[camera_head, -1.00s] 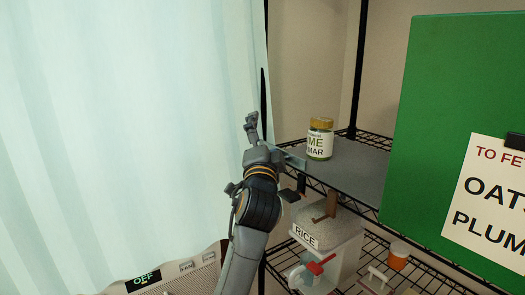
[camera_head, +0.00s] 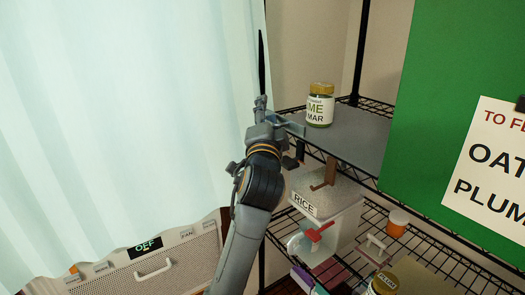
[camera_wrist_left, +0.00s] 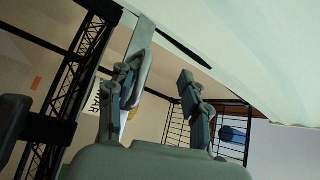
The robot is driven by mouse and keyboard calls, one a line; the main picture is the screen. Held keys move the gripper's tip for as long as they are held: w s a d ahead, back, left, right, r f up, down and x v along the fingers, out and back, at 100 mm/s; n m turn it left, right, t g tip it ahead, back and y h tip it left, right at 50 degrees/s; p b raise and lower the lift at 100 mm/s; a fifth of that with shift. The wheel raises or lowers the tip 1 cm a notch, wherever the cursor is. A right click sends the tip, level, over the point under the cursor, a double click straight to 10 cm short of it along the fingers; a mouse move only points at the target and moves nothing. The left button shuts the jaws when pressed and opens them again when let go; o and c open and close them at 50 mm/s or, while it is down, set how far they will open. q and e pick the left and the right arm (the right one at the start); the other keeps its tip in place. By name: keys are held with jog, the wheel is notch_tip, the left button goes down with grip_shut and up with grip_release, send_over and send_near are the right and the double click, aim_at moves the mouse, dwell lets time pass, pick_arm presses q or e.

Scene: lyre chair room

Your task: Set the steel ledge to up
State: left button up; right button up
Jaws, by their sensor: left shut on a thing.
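The steel ledge (camera_head: 352,140) is a flat grey panel at the upper tier of a black wire rack, and it looks level. A jar (camera_head: 320,106) with a green-gold lid stands on it. My left gripper (camera_head: 261,103) points upward at the ledge's left front corner, close to the rack's black post. In the left wrist view, a narrow grey strip (camera_wrist_left: 142,38), apparently the ledge's edge, meets the left finger of my left gripper (camera_wrist_left: 160,92). The grip itself is partly hidden in the head view. My right gripper is out of view.
A pale curtain (camera_head: 120,110) hangs left of my arm. A green board (camera_head: 440,130) with a paper sign stands at the right. Below the ledge are a rice dispenser (camera_head: 318,210), an orange pot (camera_head: 398,222) and a plum jar (camera_head: 382,283). A fan heater (camera_head: 190,270) stands lower left.

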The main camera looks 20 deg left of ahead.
pick_arm(q)
jog(key=shift+s+d+r, duration=0.2)
jog(key=shift+s+d, duration=0.2)
jog(key=shift+s, duration=0.15)
jog(key=shift+c, duration=0.3)
jog(key=a+b+v, duration=0.1)
jog(key=v, duration=1.2)
jog(key=shift+s+t+b, duration=0.3)
jog(key=shift+s+b, duration=0.1)
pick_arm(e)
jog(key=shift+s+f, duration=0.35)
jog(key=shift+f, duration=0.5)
